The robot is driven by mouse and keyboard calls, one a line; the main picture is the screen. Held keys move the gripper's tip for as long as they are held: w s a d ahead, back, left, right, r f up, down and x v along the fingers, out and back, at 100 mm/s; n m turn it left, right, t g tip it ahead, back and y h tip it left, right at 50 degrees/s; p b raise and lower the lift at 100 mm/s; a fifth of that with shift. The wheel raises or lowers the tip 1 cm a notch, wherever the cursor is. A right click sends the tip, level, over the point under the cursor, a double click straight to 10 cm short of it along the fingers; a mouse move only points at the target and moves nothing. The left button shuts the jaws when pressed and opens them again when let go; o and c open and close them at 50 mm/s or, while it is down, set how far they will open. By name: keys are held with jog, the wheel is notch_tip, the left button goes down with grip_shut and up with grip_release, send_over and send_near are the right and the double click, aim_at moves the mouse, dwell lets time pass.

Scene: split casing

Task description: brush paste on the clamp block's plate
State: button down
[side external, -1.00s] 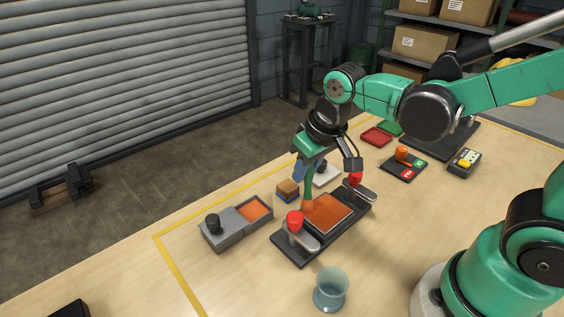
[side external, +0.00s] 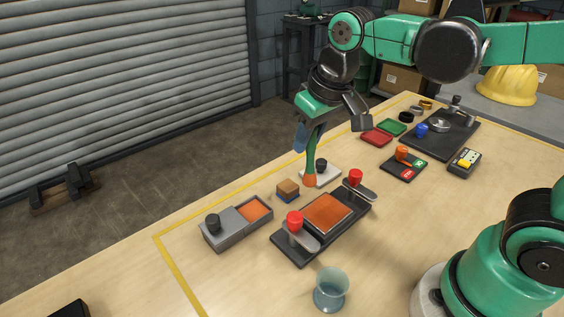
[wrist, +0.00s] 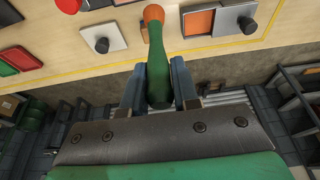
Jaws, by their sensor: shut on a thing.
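The clamp block (side external: 284,257) is a dark base near the middle of the table, with two red-knobbed clamps (side external: 295,222) at its ends. Its plate (side external: 327,213) lies between them, with an orange-brown face inside a pale edge. My gripper (side external: 311,146) is shut on the green handle of a brush (wrist: 161,61). The brush hangs with its orange tip (side external: 309,181) down, above and behind the block, apart from the plate. A grey paste box (side external: 226,234) with a black knob and an orange compartment (side external: 254,209) stands left of the block.
A pale plate with a black knob (side external: 333,175) and a wooden block on blue (side external: 288,189) lie behind the clamp block. A clear cup (side external: 331,290) stands in front.

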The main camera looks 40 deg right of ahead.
jog(key=shift+r, duration=0.1)
jog(key=shift+r, duration=1.4)
